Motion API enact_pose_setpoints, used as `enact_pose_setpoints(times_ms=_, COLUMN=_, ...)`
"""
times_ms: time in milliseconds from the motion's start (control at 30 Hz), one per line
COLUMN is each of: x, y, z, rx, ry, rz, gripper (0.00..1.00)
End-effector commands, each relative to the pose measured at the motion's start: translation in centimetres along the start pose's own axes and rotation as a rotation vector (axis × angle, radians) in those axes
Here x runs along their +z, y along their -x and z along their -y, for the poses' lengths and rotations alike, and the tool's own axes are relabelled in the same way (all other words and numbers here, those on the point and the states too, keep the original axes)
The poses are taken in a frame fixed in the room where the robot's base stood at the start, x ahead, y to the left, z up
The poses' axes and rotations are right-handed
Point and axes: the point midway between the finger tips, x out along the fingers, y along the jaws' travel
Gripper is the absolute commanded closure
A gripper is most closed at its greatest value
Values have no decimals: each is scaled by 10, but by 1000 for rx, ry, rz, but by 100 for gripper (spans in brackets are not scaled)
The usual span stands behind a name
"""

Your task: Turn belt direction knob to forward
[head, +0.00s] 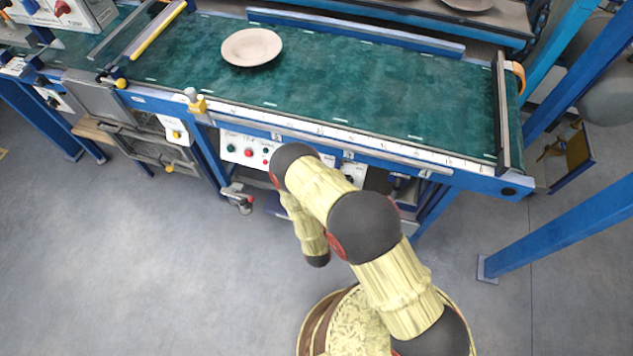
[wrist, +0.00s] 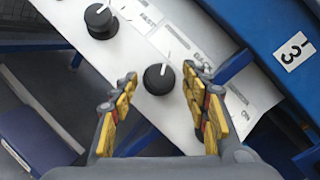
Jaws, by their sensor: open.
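The wrist view shows a white control panel (wrist: 150,45) with two round black knobs. The nearer knob (wrist: 159,79) has a white pointer line towards the top of the picture. It sits between the fingertips of my gripper (wrist: 159,73), which is open, with a yellow-padded finger on each side and no clear contact. The farther knob (wrist: 101,20) is at upper left, near the lettering "FAST". Lettering beside the nearer knob is partly hidden by the right finger, so I cannot read its setting. In the head view, my arm hides the gripper and knobs.
The green conveyor belt (head: 360,82) runs above the panel and carries a plate (head: 252,47). Buttons on a white panel (head: 237,154) show left of my arm. The blue frame rail (wrist: 262,30) borders the panel at right. Grey floor (head: 130,260) is clear in front.

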Motion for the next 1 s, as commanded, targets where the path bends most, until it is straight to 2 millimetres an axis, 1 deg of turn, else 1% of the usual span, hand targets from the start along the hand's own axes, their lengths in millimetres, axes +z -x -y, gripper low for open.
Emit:
enact_pose_setpoints(times_ms=133, x=0, y=5, z=-1, rx=1, ry=0, rz=0, gripper=54)
enact_pose_setpoints(times_ms=233, x=0, y=17, z=-2, rx=4, ry=1, rz=0, gripper=54)
enact_pose_setpoints(times_ms=367, x=1, y=42, z=-2, rx=6, ry=2, rz=2, gripper=54)
enact_pose_setpoints(times_ms=500, x=1, y=72, z=-2, rx=6, ry=2, rz=2, gripper=54)
enact_pose_setpoints(times_ms=600, x=1, y=89, z=-2, rx=4, ry=2, rz=2, gripper=54)
enact_pose_setpoints(times_ms=700, x=1, y=102, z=-2, rx=5, ry=1, rz=2, gripper=54)
enact_pose_setpoints(times_ms=833, x=1, y=113, z=-2, rx=3, ry=0, rz=1, gripper=54)
enact_pose_setpoints(times_ms=1000, x=0, y=120, z=-1, rx=1, ry=1, rz=0, gripper=54)
